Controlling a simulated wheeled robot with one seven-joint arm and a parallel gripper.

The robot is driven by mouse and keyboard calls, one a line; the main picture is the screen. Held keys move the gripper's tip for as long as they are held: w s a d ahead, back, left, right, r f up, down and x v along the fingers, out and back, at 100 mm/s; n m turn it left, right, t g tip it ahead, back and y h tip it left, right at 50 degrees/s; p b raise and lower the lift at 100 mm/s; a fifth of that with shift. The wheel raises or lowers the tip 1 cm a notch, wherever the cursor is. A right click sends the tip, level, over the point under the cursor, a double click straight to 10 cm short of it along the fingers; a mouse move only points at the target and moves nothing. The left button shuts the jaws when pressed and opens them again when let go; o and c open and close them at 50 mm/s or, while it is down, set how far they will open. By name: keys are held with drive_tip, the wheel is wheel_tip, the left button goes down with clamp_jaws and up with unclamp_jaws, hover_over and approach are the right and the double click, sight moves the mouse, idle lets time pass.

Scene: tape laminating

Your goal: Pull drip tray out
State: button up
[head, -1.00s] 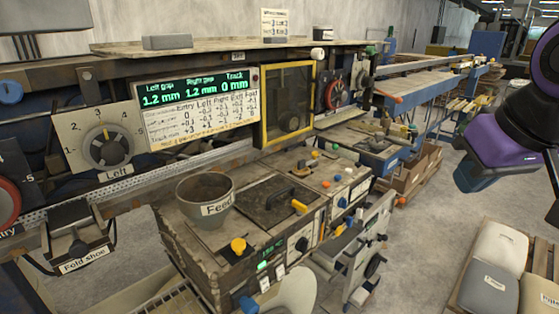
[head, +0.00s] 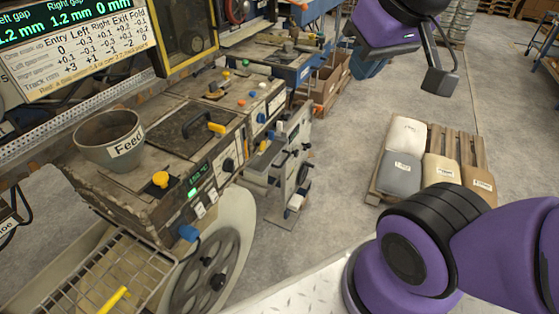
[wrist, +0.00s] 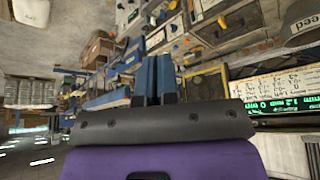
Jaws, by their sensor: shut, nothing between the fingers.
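A wire rack (head: 110,275) with a yellow bar (head: 114,299) shows at the lower left in the head view, below the feed station's front. It is cut by the frame edge, and I cannot tell whether it is the drip tray. No part labelled drip tray shows. My gripper (wrist: 153,80) shows in the wrist view with its two blue fingers together and nothing between them. In the head view its purple hand (head: 385,35) is at the top right, over open floor, far from the rack and touching nothing.
A large grey wheel (head: 212,265) stands beside the rack. A pallet with several sacks (head: 402,178) lies on the floor at the right. The floor between machine and pallet is clear.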

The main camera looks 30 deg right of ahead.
drive_tip(key=o, duration=0.3)
drive_tip(key=shift+o, duration=1.3)
drive_tip(key=shift+w+a+f, duration=0.1)
drive_tip(key=shift+w+f, duration=0.1)
drive_tip(key=shift+w, duration=0.05)
drive_tip(key=w+f+m+g+y, duration=0.2)
drive_tip(key=w+f+g+y, duration=0.2)
drive_tip(key=w+f+y, duration=1.25)
drive_tip(key=w+d+f+m+t+h, duration=0.1)
drive_tip(key=w+d+f+m+t, duration=0.15)
drive_tip(key=w+f, duration=0.4)
drive_tip(key=w+d+f+m+t+h, duration=0.2)
drive_tip(key=w+d+f+t, duration=0.2)
drive_tip(key=f, duration=0.6)
drive_tip(key=m+t+h, duration=0.4)
drive_tip(key=t, duration=0.1)
approach(285, 160)
drive_tip(key=x, duration=1)
drive_tip(key=shift+w+d+f, duration=0.2)
drive_tip(key=shift+w+f, duration=0.1)
drive_tip(key=shift+f, duration=0.05)
drive_tip(key=shift+c, duration=0.4)
clamp_jaws()
